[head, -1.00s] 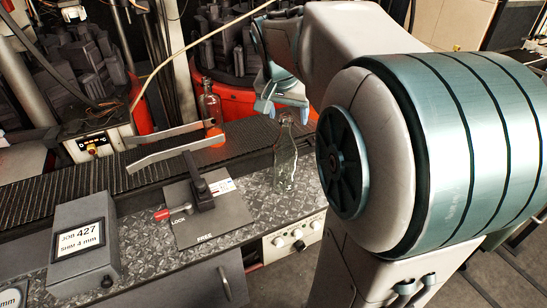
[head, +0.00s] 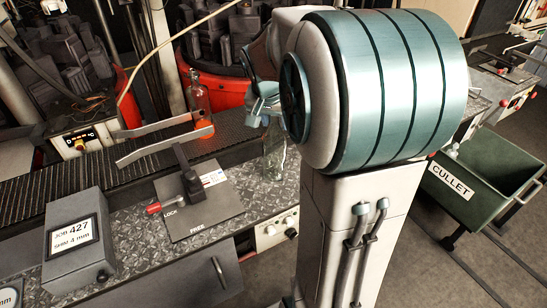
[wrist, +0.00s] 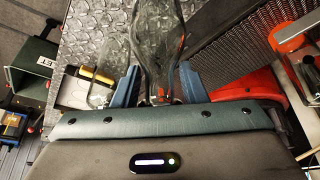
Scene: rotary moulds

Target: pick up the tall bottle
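A clear glass bottle (head: 274,160) stands upright on the diamond-plate bench, partly hidden by my arm. My gripper (head: 262,113) is at its top in the head view. In the wrist view a clear bottle (wrist: 158,42) lies between the two fingers of my gripper (wrist: 158,72), one on each side. The fingers look apart, with no clear grip on the glass. Another clear glass shape (wrist: 103,88) shows just left of the left finger; the head view does not show it separately. A further bottle (head: 199,97) with a glowing orange base stands on the conveyor behind.
Two metal guide rails (head: 165,146) reach over the conveyor (head: 60,180). A lever fixture (head: 190,180) marked LOCK and FREE and a display box (head: 78,240) reading JOB 427 sit left on the bench. A green CULLET bin (head: 480,190) stands at right.

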